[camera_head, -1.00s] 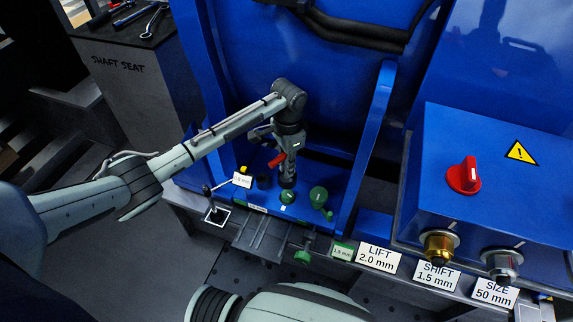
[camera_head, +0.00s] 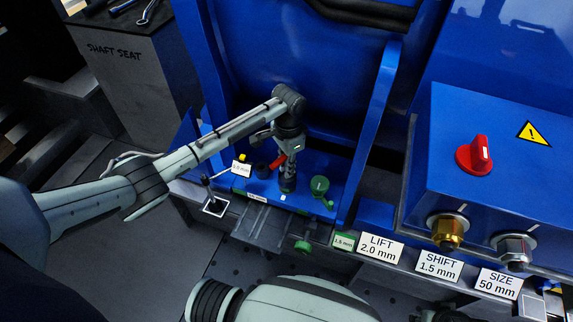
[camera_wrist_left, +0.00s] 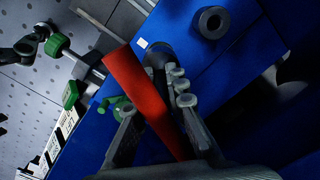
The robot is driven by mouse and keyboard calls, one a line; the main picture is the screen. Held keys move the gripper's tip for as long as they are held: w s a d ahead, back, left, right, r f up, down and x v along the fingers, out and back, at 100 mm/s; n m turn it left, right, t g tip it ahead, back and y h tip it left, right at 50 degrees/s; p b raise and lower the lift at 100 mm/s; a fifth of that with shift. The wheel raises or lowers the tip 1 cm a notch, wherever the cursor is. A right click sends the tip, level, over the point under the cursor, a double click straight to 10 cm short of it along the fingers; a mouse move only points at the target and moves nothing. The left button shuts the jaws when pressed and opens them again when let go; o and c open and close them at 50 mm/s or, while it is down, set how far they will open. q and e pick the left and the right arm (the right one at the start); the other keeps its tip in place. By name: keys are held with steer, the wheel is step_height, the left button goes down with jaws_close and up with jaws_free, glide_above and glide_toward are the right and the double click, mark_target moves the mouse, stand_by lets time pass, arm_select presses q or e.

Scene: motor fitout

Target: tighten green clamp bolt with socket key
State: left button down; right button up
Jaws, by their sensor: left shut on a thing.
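My left gripper (camera_head: 287,180) points down over the blue base plate and is shut on the red-handled socket key (camera_head: 277,160). In the left wrist view the red handle (camera_wrist_left: 137,88) slants between the two fingers (camera_wrist_left: 160,128). The key's lower end is hidden by the fingers. A green round part with a small lever (camera_head: 320,186) stands just right of the gripper. I cannot tell whether the key sits on a bolt.
A blue upright (camera_head: 372,140) stands close on the right and a blue panel (camera_head: 300,75) behind. A green knob (camera_head: 302,247) sticks out in front. The control box (camera_head: 490,190) is at the right.

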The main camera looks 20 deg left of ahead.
arm_select(q)
steer(key=shift+r, duration=0.15)
stand_by(0.5)
steer(key=shift+p, duration=0.5)
steer(key=shift+p, duration=0.4)
steer(key=shift+f+b, duration=0.8)
steer(key=shift+f, duration=0.7)
stand_by(0.7)
steer(key=shift+w+r+m+p, duration=0.15)
steer(key=shift+m+p, duration=0.3)
steer(key=shift+m, duration=0.95)
